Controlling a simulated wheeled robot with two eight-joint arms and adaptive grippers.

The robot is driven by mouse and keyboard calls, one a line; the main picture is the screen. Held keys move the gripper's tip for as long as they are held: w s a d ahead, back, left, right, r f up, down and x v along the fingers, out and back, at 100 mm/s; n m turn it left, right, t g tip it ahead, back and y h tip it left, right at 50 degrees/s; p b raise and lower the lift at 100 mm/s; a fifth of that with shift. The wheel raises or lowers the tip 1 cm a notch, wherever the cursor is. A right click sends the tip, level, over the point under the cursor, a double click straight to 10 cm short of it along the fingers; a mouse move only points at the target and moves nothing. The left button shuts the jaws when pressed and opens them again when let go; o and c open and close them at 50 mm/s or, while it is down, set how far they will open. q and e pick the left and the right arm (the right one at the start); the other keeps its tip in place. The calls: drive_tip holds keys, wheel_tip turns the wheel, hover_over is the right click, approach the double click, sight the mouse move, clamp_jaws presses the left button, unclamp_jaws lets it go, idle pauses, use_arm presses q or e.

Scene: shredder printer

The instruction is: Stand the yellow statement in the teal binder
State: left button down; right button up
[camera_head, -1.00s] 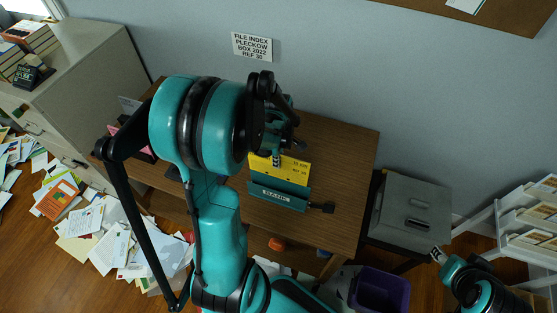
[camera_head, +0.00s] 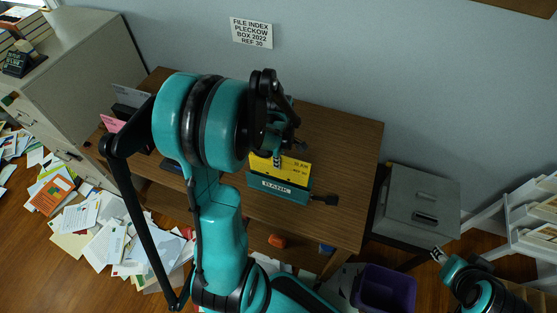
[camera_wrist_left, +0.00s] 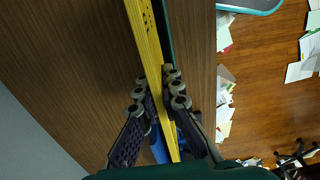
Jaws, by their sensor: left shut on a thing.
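The yellow statement (camera_head: 292,166) is a flat sheet standing on edge at the teal binder (camera_head: 300,193) on the brown desk. In the head view its lower part is hidden behind the binder's labelled front. My left gripper (camera_head: 283,147) is above the binder, shut on the statement's upper edge. In the left wrist view the statement (camera_wrist_left: 147,45) runs between the two fingers (camera_wrist_left: 157,105), with a strip of the binder (camera_wrist_left: 164,28) close alongside. Whether the statement touches the binder's bottom is hidden. My right gripper (camera_head: 440,256) is low at the right, away from the desk.
A black-handled thing (camera_head: 326,199) lies right of the binder. Pink and grey items (camera_head: 113,124) stand on the desk's left, partly behind my arm. A grey box (camera_head: 420,205) and purple bin (camera_head: 385,288) are at the right.

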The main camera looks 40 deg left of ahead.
use_arm(q)
drive_tip(key=shift+f+b, duration=2.05)
drive_tip(key=shift+f, duration=0.5)
drive_tip(key=c, duration=1.6)
unclamp_jaws()
wheel_tip(320, 180, up, 8)
drive_tip(key=p, duration=0.6)
drive_tip(key=shift+r, duration=0.1)
